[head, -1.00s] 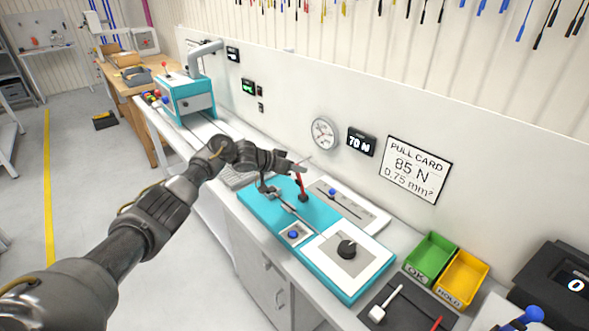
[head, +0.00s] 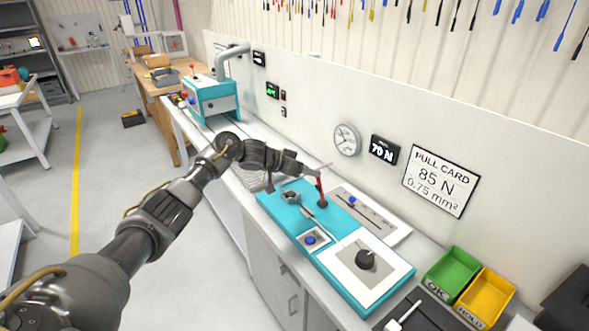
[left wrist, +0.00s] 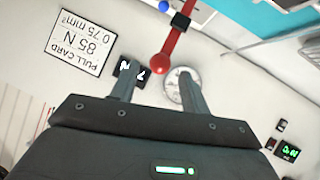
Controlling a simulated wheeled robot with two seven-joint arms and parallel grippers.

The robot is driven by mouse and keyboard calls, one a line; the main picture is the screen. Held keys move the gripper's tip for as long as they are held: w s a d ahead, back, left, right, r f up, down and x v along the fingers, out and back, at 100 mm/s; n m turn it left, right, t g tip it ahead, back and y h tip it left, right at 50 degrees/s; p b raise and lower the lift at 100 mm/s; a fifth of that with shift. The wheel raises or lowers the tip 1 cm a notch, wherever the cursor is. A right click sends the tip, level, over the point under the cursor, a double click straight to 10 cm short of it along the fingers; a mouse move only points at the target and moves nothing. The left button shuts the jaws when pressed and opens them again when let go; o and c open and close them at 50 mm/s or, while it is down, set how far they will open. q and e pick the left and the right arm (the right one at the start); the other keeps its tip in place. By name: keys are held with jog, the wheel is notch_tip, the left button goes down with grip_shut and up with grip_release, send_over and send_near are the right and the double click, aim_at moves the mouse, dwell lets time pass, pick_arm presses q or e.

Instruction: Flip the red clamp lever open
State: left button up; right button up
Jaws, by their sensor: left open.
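The red clamp lever (head: 321,190) stands nearly upright on the teal bench fixture (head: 283,205). In the left wrist view the lever (left wrist: 175,42) has a black band and a red ball end, which shows at the gap between my fingers. My left gripper (head: 298,178) is open above the fixture, its fingers close to the lever's top. The fingers (left wrist: 157,82) are apart with nothing between them gripped; I cannot tell whether one touches the lever. My right gripper is not in view.
A black knob (head: 366,260) and a blue button (head: 310,240) sit on the fixture. A panel with a blue knob (head: 352,200) lies behind it. Green (head: 452,275) and yellow (head: 487,298) bins stand at right. The wall holds a gauge (head: 347,139) and a pull card (head: 441,181).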

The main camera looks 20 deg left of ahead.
pick_arm(q)
jog(key=b+v, duration=0.1)
jog(key=v, duration=0.5)
jog(key=shift+s+a, duration=0.1)
jog(key=shift+s, duration=0.05)
